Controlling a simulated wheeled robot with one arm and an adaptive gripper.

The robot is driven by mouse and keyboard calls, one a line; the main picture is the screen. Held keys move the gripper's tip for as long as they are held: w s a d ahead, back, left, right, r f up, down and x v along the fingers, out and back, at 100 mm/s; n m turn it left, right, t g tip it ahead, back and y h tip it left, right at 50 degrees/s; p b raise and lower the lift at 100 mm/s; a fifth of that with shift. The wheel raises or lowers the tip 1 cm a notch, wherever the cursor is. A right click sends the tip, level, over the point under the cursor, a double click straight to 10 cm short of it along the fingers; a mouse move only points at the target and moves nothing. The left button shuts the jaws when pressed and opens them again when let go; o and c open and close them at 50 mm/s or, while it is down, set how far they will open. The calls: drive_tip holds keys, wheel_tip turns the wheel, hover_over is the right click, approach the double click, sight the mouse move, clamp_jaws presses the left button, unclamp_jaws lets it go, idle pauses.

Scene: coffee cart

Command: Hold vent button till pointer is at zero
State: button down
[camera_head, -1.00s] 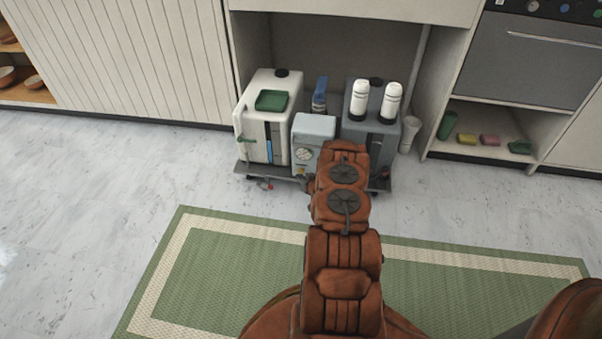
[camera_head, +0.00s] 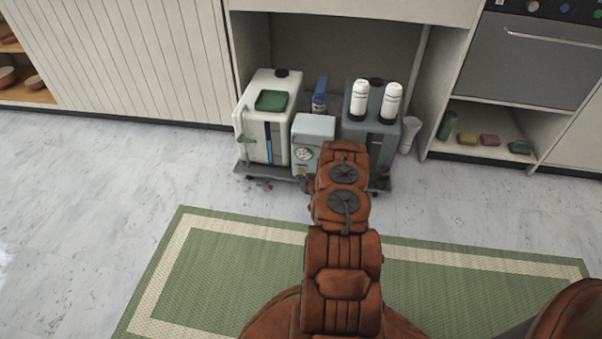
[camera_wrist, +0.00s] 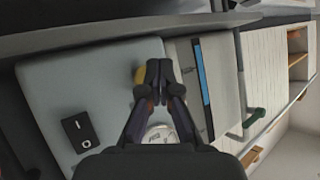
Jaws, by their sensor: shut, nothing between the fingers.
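The small grey unit (camera_head: 313,128) stands between two tanks on a low trolley, and its grey face (camera_wrist: 95,85) fills much of the wrist view. A round white gauge (camera_head: 303,154) is on its front. In the wrist view the gauge (camera_wrist: 160,133) shows between my fingers, partly covered; I cannot read its pointer. A yellow button (camera_wrist: 139,76) is at my fingertips, partly hidden behind them. My gripper (camera_wrist: 158,74) is shut and empty, its tips at the button. I cannot tell how far the button is pressed. A black rocker switch (camera_wrist: 82,131) is on the same face.
A white tank (camera_head: 255,105) with a green block on top stands left of the unit. A dark grey tank (camera_head: 355,130) with two white bottles stands right. The trolley (camera_head: 245,167) sits below the counter. A green mat (camera_head: 230,260) covers the floor in front.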

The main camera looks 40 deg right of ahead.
drive_tip(key=shift+w+d, duration=0.1)
drive_tip(key=shift+d, duration=0.05)
drive_tip(key=shift+w+d, duration=0.15)
drive_tip(key=shift+d, duration=0.05)
drive_tip(key=shift+w+d+b, duration=0.25)
drive_tip(key=shift+d+b, duration=0.15)
idle(2.0)
drive_tip(key=shift+a, duration=0.1)
idle(0.6)
drive_tip(key=shift+s+a+p, duration=0.5)
drive_tip(key=shift+a+p, duration=0.1)
drive_tip(key=shift+s+a+p, duration=0.75)
drive_tip(key=shift+a, duration=0.3)
drive_tip(key=shift+s+a+p, duration=0.7)
drive_tip(key=shift+a+p, duration=0.05)
drive_tip(key=shift+a, duration=0.3)
